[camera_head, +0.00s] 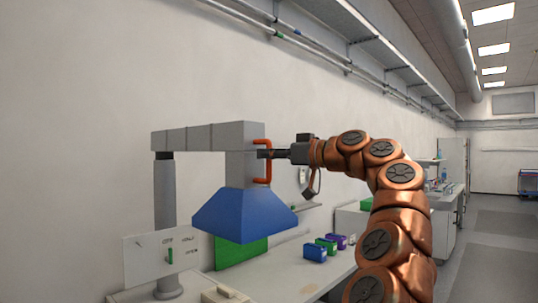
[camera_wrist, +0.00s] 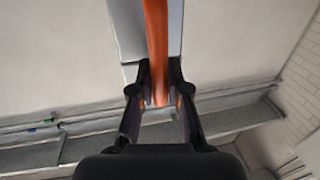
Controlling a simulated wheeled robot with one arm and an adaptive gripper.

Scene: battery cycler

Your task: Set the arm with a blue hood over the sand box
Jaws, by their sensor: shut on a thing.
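The grey jointed arm (camera_head: 195,138) reaches out from an upright post (camera_head: 165,210) and carries a blue hood (camera_head: 243,214) at its end. An orange handle (camera_head: 268,175) is fixed to the side of the block above the hood. My gripper (camera_head: 268,153) is shut on this handle from the right. In the wrist view the fingers (camera_wrist: 161,98) close around the orange bar (camera_wrist: 156,45). The hood hangs upright above the bench. I cannot make out a sand box for certain; a cream box (camera_head: 226,296) is cut off at the lower edge, below the hood.
A white bench (camera_head: 285,270) runs along the wall. Blue (camera_head: 314,253), green (camera_head: 328,244) and purple (camera_head: 337,240) bins stand on it, right of the hood. A green panel (camera_head: 240,252) stands behind the hood. A white panel (camera_head: 160,257) stands by the post. The aisle floor (camera_head: 500,262) is clear at right.

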